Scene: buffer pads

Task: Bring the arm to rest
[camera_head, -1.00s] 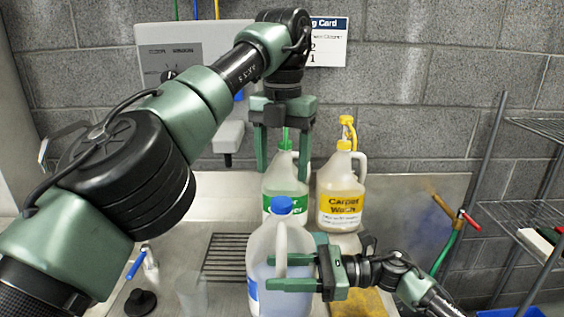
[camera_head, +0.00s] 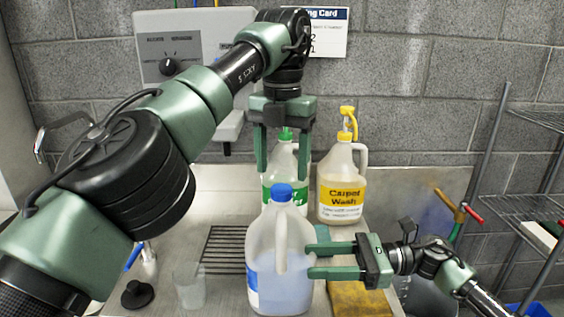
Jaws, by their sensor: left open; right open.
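My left gripper (camera_head: 282,165) points down with its fingers open. They hang in front of the upper part of a jug with a green cap and green label (camera_head: 283,170), and I cannot tell whether they touch it. My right gripper (camera_head: 318,254) is open and comes in from the right. Its fingertips are close to the right side of a blue-capped jug (camera_head: 283,265) of pale blue liquid, which stands upright at the front. The jug's handle is clear of the fingers.
A yellow-labelled Carpet Wash jug (camera_head: 341,185) stands behind. A clear cup (camera_head: 189,286), a black stopper (camera_head: 137,294) and a drain grate (camera_head: 222,249) are at left. A yellow cloth (camera_head: 358,300) lies under my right gripper. A wire shelf rack (camera_head: 520,207) stands at right.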

